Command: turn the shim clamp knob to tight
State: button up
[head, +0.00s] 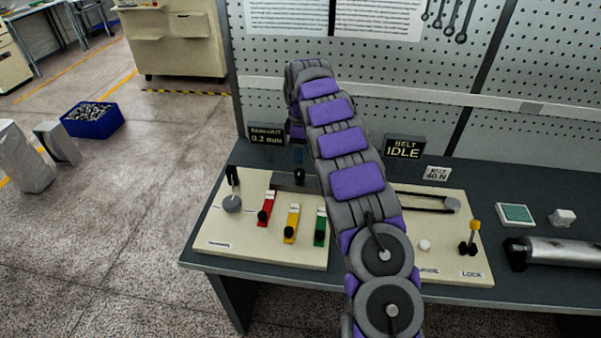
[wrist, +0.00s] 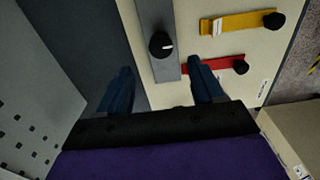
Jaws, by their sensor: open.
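The likely shim clamp knob is a small round black knob with a white mark (wrist: 161,44), on a grey bar (wrist: 155,14) along the panel in the wrist view. In the head view the black knob (head: 299,175) stands at the back of the left cream panel (head: 225,243). My gripper (wrist: 161,75) is open and empty. Its two blue fingers point toward the bar, and the knob shows beyond the fingertips, between their lines, apart from both. In the head view one blue finger (head: 298,154) shows just above the knob; my arm hides the rest.
Red (head: 268,204), yellow (head: 292,220) and green (head: 320,228) sliders stand in front of the knob. A lever (head: 232,190) is to their left. A display (head: 267,134) reading 0.2 mm stands behind, and a pegboard (head: 400,60) rises behind the bench.

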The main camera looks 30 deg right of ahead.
aim_at(301, 172)
notch_tip(301, 172, down, 9)
jog(key=shift+b, duration=0.85)
jog(key=c, duration=1.1)
jog(key=shift+o, duration=0.2)
jog(key=shift+r, duration=0.1)
